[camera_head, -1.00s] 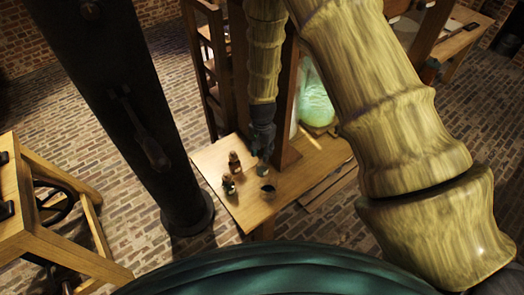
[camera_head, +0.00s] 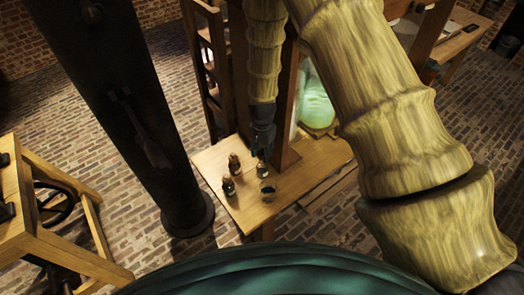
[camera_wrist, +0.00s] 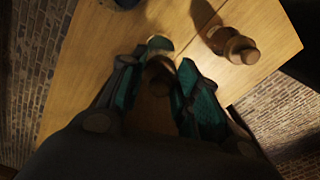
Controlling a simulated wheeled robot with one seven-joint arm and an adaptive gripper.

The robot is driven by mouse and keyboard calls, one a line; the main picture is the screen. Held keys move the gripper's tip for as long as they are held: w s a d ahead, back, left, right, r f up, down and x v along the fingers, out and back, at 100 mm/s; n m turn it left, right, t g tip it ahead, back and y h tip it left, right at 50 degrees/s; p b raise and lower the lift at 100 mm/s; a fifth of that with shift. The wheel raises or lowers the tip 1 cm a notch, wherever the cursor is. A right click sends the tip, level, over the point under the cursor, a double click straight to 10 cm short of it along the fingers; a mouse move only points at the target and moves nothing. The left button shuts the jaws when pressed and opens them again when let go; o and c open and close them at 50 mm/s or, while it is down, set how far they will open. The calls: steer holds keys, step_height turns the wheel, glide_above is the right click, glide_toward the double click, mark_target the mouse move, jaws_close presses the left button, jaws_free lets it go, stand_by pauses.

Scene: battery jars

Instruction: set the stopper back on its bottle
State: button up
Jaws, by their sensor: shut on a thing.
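My gripper (camera_head: 262,153) points down over the small wooden table. In the wrist view its teal-padded fingers (camera_wrist: 158,68) are shut on a small rounded piece with a pale face (camera_wrist: 159,43), which looks like the stopper. Its lower part is shaded. Two small brown bottles, one farther back (camera_head: 234,163) and one nearer (camera_head: 228,187), stand on the table left of the gripper. One brown bottle (camera_wrist: 232,44) shows right of the fingers in the wrist view. The held piece appears apart from both bottles. Which bottle lacks its stopper is too small to tell.
A wooden post and a glowing green glass jar (camera_head: 316,104) are behind and right. A thick dark column (camera_head: 140,110) stands left. The table's right side is bare.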

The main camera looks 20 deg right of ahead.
mark_target(262, 150)
steer(key=o, duration=0.4)
steer(key=shift+r, duration=0.1)
step_height(262, 150, up, 11)
steer(key=p, duration=0.6)
steer(key=shift+p, duration=0.3)
stand_by(0.9)
stand_by(0.5)
